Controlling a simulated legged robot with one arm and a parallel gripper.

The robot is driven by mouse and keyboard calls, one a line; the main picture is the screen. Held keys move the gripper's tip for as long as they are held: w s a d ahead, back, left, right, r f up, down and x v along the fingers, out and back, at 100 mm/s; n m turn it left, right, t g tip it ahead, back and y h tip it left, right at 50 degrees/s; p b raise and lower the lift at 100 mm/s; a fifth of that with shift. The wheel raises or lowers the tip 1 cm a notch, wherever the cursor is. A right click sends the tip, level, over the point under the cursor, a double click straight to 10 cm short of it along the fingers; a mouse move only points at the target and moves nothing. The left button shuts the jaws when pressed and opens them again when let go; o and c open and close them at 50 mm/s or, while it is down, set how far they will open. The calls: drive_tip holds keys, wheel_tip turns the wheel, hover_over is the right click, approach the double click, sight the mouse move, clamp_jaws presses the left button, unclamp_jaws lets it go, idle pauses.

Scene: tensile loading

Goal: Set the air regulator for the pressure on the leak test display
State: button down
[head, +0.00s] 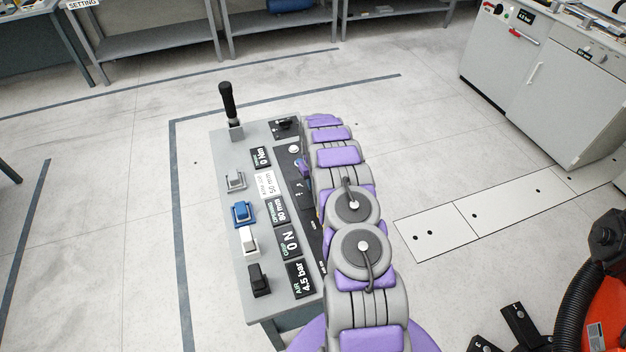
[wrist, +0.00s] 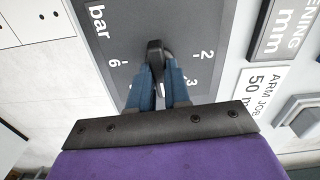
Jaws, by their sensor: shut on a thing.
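The black regulator knob (wrist: 154,48) stands on a dark dial plate (wrist: 120,25) marked "bar", with 2, 3 and 6 readable around it. My gripper (wrist: 158,75) has its two blue fingers closed on the knob's near end in the wrist view. The fingers cover part of the scale, so the exact setting is hidden. In the head view my arm reaches over the console (head: 222,160) and hides most of the dial. The AIR display (head: 300,279) reads 4.5 bar.
The console also carries a black upright lever (head: 228,104), a blue switch (head: 241,212), a white switch (head: 248,240) and a black switch (head: 259,280). The grey cabinet (head: 567,95) stands at upper right. An orange machine (head: 605,305) is at lower right. Floor left of the console is clear.

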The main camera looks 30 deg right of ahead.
drive_tip(key=n+p, duration=0.1)
drive_tip(key=n, duration=0.4)
drive_tip(key=shift+r+n+p, duration=0.1)
drive_tip(key=shift+n+p, duration=0.2)
drive_tip(key=shift+w+n+p, duration=0.1)
drive_tip(key=shift+n+p, duration=0.45)
drive_tip(key=shift+n, duration=1.65)
drive_tip(key=c, duration=1.1)
unclamp_jaws()
drive_tip(key=shift+d, duration=0.1)
wheel_tip(320, 180, up, 17)
drive_tip(key=shift+r+p, duration=0.1)
drive_tip(key=shift+p, duration=0.45)
